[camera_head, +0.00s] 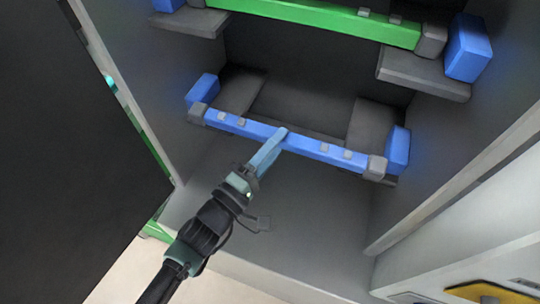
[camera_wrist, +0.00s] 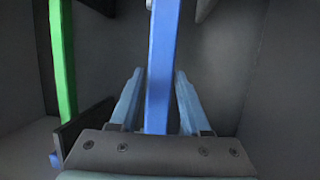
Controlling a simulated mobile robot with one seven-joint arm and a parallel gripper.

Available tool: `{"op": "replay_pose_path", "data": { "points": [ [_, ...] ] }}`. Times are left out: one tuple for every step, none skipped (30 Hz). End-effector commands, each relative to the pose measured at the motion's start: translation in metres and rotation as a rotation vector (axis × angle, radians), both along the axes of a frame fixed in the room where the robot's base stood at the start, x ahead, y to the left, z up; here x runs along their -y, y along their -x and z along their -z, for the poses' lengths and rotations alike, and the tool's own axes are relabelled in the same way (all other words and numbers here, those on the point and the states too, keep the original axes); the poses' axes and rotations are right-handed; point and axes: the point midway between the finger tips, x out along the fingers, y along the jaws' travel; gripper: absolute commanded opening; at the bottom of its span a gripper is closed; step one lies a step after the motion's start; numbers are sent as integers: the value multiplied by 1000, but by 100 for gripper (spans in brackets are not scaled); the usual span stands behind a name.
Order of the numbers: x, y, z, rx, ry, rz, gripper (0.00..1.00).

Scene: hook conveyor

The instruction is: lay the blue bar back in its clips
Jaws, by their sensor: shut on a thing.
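The blue bar (camera_head: 243,127) runs across the lower part of the open cabinet, its right end lower in the picture. It has a grey cap at each end and small grey pieces along its front. My gripper (camera_head: 280,139) is shut on it near the middle. In the wrist view the blue bar (camera_wrist: 160,70) stands upright between my two light blue fingers (camera_wrist: 157,90). A blue block stands at the left end (camera_head: 203,89) and another at the right end (camera_head: 397,150). I cannot tell whether the bar's ends are seated or just in front of them.
A green bar (camera_head: 310,14) spans the cabinet above, between grey ledges (camera_head: 424,74). Cabinet walls close in on the left and right (camera_head: 455,140). A dark panel (camera_head: 70,150) fills the left. The cabinet floor (camera_head: 310,220) under the blue bar is clear.

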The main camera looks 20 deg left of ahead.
Motion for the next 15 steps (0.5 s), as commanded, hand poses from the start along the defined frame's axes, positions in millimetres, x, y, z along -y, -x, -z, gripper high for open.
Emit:
{"op": "replay_pose_path", "data": {
  "points": [
    [1, -7, 0, -6, 0, 3, 0],
    [2, -10, 0, -12, 0, 4, 0],
    [2, -15, 0, -19, 0, 3, 0],
    [2, -18, 1, -26, 1, 3, 0],
    [2, -22, 2, -32, 0, 4, 0],
    [1, -26, 2, -40, 0, 4, 0],
    [1, -30, 3, -46, 0, 4, 0],
    [1, -33, 3, -52, 0, 3, 0],
    [2, -38, 3, -59, 1, 4, 0],
    [2, -41, 4, -64, 1, 3, 0],
    [1, -45, 4, -70, 0, 4, 0],
    [1, -49, 5, -80, 0, 4, 0],
    [1, -53, 6, -86, -1, 3, 0],
    [1, -56, 6, -91, -1, 3, 0],
    [1, -61, 6, -98, -1, 4, 0]
  ]
}}
